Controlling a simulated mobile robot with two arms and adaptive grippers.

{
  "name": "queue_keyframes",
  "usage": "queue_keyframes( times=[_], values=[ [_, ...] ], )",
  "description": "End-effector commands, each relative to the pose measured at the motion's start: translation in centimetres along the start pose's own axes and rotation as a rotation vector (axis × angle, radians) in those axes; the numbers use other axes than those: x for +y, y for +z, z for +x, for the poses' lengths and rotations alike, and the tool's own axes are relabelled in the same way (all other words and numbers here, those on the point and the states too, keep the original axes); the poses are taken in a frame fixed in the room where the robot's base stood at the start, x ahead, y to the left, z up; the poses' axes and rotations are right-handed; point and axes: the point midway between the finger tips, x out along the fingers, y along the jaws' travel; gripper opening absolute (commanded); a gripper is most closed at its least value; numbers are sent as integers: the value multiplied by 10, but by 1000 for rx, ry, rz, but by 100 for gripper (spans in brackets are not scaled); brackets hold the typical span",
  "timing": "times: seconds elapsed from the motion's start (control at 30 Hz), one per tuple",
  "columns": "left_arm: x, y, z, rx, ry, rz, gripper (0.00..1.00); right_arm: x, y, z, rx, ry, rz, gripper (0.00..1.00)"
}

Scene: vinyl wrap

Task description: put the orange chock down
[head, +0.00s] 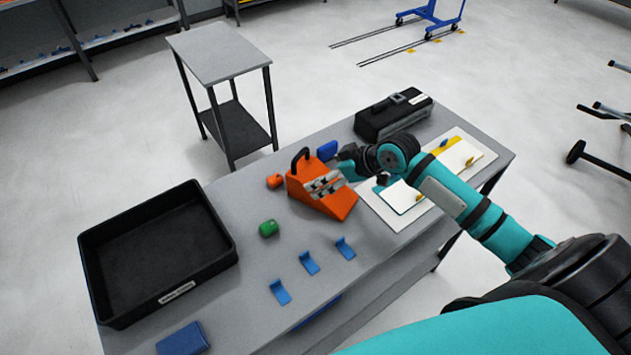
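The orange chock (338,203), a wedge with a black handle at its upper left end, is on or just over the grey table; I cannot tell whether its underside touches the top. My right gripper (318,186) reaches in from the right, and its grey fingers overlap the chock's side below the handle. The fingers lie close together, but I cannot tell whether they grip the chock or are only in front of it. My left gripper is not in view.
A black tray (98,243) stands at the table's left end. A green piece (268,228), an orange piece (274,181) and blue brackets (309,262) lie nearby. A black toolbox (393,117) and a white board (462,146) are to the right. Bare tabletop (245,262) lies between tray and brackets.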

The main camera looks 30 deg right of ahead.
Motion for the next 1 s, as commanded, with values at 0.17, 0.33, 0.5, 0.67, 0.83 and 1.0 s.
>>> queue_keyframes(
  times=[0.17,0.33,0.5,0.67,0.83,1.0],
  values=[
    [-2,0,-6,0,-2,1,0,0,1,11,-1,0,1,100],
    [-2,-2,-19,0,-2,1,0,-1,6,35,0,-2,4,100],
    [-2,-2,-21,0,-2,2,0,1,7,54,0,1,0,100],
    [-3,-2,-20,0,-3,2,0,1,8,57,0,1,-2,100],
    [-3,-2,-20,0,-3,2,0,0,8,56,-1,1,-1,90],
    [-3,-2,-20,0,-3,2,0,1,8,56,-1,1,-1,67]
  ],
)
